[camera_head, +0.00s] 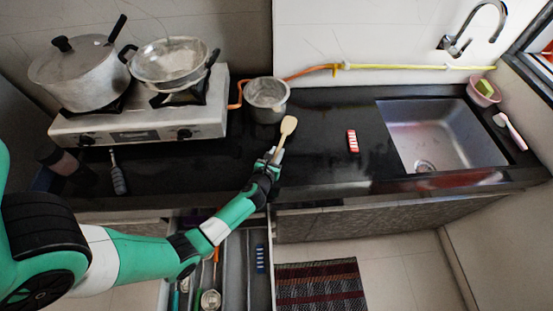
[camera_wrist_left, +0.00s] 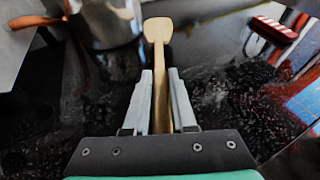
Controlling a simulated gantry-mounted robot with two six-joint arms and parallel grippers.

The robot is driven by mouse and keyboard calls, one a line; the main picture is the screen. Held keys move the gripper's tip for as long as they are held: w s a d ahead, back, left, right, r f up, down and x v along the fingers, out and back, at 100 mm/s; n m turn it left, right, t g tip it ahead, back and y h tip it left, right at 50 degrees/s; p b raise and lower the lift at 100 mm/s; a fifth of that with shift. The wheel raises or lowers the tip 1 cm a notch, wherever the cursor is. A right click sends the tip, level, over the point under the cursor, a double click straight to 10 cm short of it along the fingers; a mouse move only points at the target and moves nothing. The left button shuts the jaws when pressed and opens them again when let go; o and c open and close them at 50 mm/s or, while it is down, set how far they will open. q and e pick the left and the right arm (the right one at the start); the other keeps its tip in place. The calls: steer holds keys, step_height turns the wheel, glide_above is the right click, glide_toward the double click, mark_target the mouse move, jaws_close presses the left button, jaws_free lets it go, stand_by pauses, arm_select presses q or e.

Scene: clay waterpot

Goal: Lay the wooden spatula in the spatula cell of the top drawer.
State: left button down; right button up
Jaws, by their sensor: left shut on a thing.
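The wooden spatula (camera_head: 288,126) is pale wood with a flat, broad head. My left gripper (camera_head: 276,156) is shut on its handle, with the head pointing away toward the back wall. In the left wrist view the spatula (camera_wrist_left: 157,32) runs between the two grey fingers of the gripper (camera_wrist_left: 160,98). It is over the black counter; whether it touches the counter I cannot tell. The top drawer (camera_head: 271,262) is pulled out below the counter's front edge, with dividers and several utensils inside. My left arm hides part of the drawer. My right gripper is not in view.
A metal pot (camera_head: 266,103) stands just behind the spatula. A red-and-white object (camera_head: 352,141) lies to its right. The stove (camera_head: 140,128) with two pans is at the left, the sink (camera_head: 440,135) at the right. The counter between pot and sink is mostly clear. A striped mat (camera_head: 320,288) lies on the floor.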

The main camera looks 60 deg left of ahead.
arm_select(q)
step_height(320, 180, down, 3)
steer(key=shift+r+b, duration=0.15)
steer(key=shift+b, duration=0.35)
steer(key=shift+d+r, duration=0.1)
steer(key=shift+r, duration=0.05)
steer(key=c, duration=0.7)
jaws_free()
steer(key=shift+c, duration=0.2)
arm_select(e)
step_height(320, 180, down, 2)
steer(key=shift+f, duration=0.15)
arm_select(q)
steer(key=shift+s+r+p, duration=0.1)
steer(key=shift+p, duration=0.25)
steer(key=p+v, duration=0.3)
steer(key=v, duration=0.9)
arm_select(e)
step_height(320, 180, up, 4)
